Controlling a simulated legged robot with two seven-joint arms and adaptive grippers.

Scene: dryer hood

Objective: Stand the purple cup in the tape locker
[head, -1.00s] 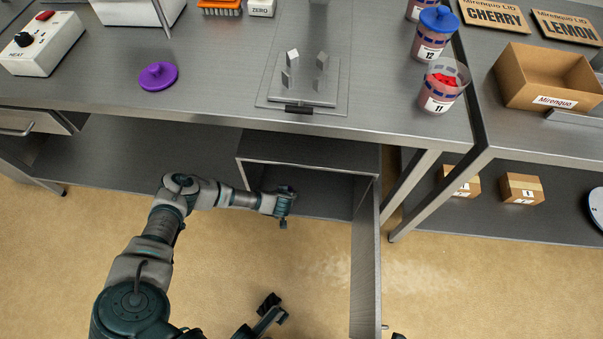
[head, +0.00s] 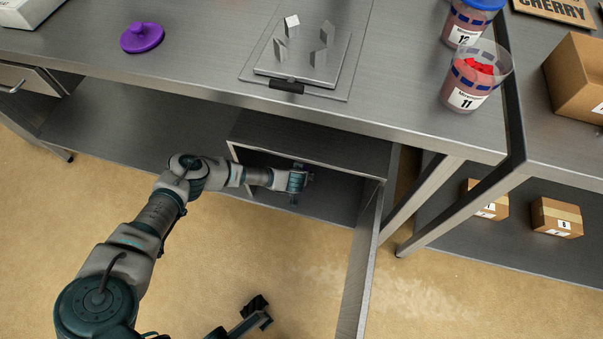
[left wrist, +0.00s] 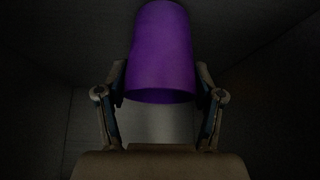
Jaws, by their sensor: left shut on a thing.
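The purple cup (left wrist: 162,50) is between the fingers of my left gripper (left wrist: 160,88) in the left wrist view, with both fingers against its sides. In the head view, my left gripper (head: 296,184) is inside the open grey metal locker (head: 312,157) under the bench, and the cup is hidden there. The locker door (head: 361,262) is swung open on the right. Whether the cup touches the locker floor cannot be told. My right gripper (head: 258,311) is low in the head view, outside the locker over the floor; its opening is unclear.
The steel bench (head: 190,62) overhangs the locker. On it are a purple lid (head: 142,37), a metal fixture (head: 303,62) and a tub labelled 11 (head: 470,88). Small cartons (head: 556,217) sit on the right lower shelf. The floor before the locker is clear.

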